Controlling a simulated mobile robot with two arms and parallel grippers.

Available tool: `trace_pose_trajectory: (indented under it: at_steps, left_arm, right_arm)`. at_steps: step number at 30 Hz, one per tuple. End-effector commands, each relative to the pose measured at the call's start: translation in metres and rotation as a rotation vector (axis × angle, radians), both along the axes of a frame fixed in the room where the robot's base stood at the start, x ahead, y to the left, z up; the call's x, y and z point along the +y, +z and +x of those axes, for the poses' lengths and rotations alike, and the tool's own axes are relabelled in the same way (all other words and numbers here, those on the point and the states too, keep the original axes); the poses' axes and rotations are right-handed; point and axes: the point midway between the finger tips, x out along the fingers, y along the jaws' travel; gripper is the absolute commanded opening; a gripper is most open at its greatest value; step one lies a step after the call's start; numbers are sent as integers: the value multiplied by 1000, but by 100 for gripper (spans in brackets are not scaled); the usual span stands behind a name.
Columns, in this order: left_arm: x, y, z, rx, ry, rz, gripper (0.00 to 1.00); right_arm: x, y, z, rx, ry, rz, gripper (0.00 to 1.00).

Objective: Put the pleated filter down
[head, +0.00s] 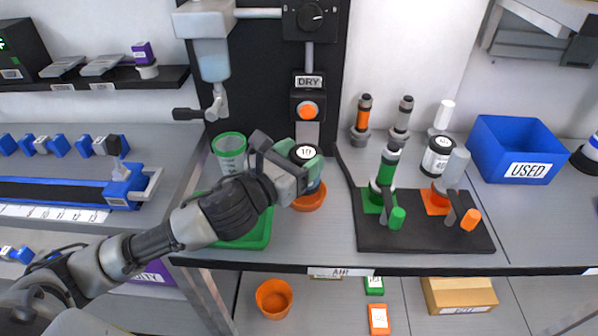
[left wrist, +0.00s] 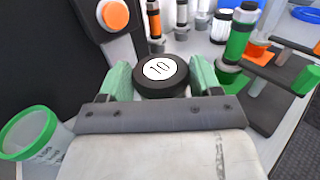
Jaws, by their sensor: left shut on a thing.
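My left gripper (head: 304,158) is shut on a round filter with a black cap and a white label reading 10 (head: 303,151). In the left wrist view the same capped filter (left wrist: 161,70) is upright between the green finger pads of the gripper (left wrist: 160,80). Its body is mostly hidden by the fingers, so its pleats do not show. An orange dish (head: 310,203) is just below it on the bench. I cannot tell whether the filter touches the dish. My right gripper is not in view.
A green-rimmed cup (head: 230,150) and a green tray (head: 262,232) are close by on the left. The DRY post with an orange button (head: 308,110) stands behind. A black stand (head: 400,238) with green and orange valves, a 40-labelled canister (head: 437,156) and a blue USED bin (head: 490,140) are right.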

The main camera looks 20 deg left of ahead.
Motion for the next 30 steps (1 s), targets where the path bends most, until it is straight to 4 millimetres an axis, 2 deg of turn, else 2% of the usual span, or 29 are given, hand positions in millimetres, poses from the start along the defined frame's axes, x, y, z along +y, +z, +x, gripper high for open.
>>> trace_pose_trajectory:
  at_steps: [1, 5, 11, 20, 21, 25, 30]
  left_arm:
    - [0, -11, 0, 4, 0, -2, 38]
    - [0, -28, 0, 3, 0, -2, 38]
    - [0, -28, 0, 0, 0, 0, 38]
    - [0, -36, 0, 1, 0, 0, 38]
    - [0, -35, 0, 1, 0, -1, 68]
    - [0, -35, 0, 1, 0, -1, 88]
    - [0, -35, 0, 1, 0, -1, 89]
  right_arm:
    - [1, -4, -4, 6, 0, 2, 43]
    - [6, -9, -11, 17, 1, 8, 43]
    - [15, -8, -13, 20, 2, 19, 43]
    - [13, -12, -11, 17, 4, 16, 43]
    - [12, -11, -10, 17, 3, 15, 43]
    - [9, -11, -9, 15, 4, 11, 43]
    - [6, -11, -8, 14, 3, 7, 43]
